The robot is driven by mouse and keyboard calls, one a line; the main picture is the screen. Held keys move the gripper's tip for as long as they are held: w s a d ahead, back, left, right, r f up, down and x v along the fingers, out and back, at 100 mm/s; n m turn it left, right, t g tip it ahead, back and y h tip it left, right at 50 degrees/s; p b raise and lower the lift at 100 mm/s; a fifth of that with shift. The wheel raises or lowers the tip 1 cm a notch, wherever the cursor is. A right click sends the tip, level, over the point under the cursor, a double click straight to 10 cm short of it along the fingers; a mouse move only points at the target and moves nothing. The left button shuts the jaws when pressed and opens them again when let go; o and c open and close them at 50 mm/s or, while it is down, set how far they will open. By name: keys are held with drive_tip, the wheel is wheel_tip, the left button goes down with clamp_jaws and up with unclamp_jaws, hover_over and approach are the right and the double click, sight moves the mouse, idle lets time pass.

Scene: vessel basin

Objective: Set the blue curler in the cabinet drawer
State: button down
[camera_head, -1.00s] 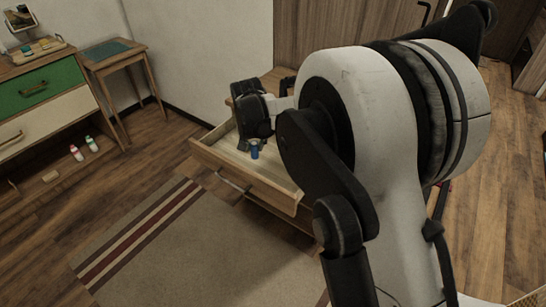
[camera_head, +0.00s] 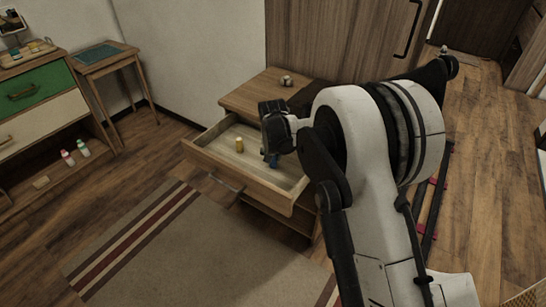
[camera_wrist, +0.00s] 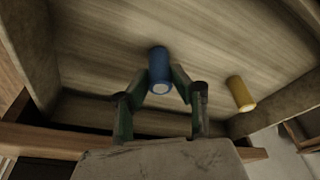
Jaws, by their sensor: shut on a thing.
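The blue curler (camera_wrist: 159,66) is between the fingertips of my gripper (camera_wrist: 160,88) in the wrist view, and my gripper is shut on it. In the head view the blue curler (camera_head: 273,160) shows below my gripper (camera_head: 271,150), over the inside of the open cabinet drawer (camera_head: 208,153). I cannot tell whether the curler touches the drawer floor. The drawer is pulled out from the wooden cabinet (camera_head: 262,92).
Small grey objects (camera_head: 286,81) sit on the cabinet top. A striped rug (camera_head: 190,250) lies in front. A dresser with a green drawer (camera_head: 38,88) and a small table (camera_head: 103,57) stand at left. The drawer's left part is free.

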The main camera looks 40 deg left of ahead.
drive_tip(key=shift+f, duration=0.2)
drive_tip(key=c, duration=1.5)
unclamp_jaws()
drive_tip(key=p+v, duration=0.1)
drive_tip(key=v, duration=1.1)
drive_tip(key=shift+r+p, duration=0.15)
drive_tip(key=shift+p, duration=0.15)
drive_tip(key=shift+d, duration=0.1)
